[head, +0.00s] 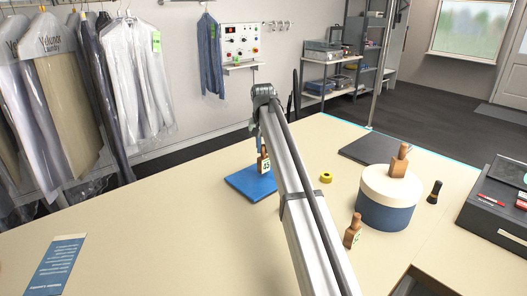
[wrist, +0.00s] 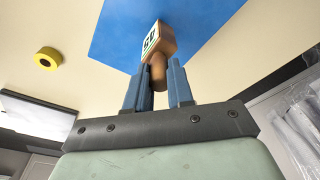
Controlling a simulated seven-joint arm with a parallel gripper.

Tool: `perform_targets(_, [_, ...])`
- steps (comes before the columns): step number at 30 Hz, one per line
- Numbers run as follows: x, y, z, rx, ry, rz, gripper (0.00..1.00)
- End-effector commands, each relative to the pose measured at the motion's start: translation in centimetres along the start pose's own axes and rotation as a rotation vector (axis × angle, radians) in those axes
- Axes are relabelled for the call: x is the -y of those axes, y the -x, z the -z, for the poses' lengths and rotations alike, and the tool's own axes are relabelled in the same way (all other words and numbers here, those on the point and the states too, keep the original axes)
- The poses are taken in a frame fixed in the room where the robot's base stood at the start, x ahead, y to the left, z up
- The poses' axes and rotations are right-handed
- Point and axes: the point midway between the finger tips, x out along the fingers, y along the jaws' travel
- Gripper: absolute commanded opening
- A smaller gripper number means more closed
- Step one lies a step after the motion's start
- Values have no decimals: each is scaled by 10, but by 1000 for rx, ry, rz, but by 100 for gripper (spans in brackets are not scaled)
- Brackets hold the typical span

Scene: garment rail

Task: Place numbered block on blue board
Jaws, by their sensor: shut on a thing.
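The numbered block (head: 264,163) is a wooden piece with a pale number label and a narrower neck. It also shows in the wrist view (wrist: 159,44), with the label facing left. My gripper (wrist: 160,80) has blue fingers shut on its neck. The blue board (head: 246,184) lies flat on the table and also shows in the wrist view (wrist: 115,30). The block is over the board; I cannot tell if it touches it. My arm hides the right part of the board in the head view.
A yellow tape roll (head: 326,177) lies right of my arm. Another wooden piece (head: 352,231) stands near a round blue-and-cream box (head: 385,211), which bears a wooden piece (head: 399,161). A dark case (head: 497,207) is far right. The table's left middle is clear.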

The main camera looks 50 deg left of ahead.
Motion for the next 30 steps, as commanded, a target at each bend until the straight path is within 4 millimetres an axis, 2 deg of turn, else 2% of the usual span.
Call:
perform_targets(1, [0, -8, -2, 1, 0, 0, 0])
perform_targets(4, [0, -16, -3, 0, 0, 0, 0])
perform_targets(16, [0, -20, -3, 0, 0, 0, 0])
perform_targets(17, [0, -20, -3, 0, 0, 0, 23])
perform_targets(18, [0, -20, -3, 0, 0, 0, 27])
perform_targets(24, [0, -20, -3, 0, 0, 0, 46])
perform_targets(30, [0, -19, -3, 0, 0, 0, 48])
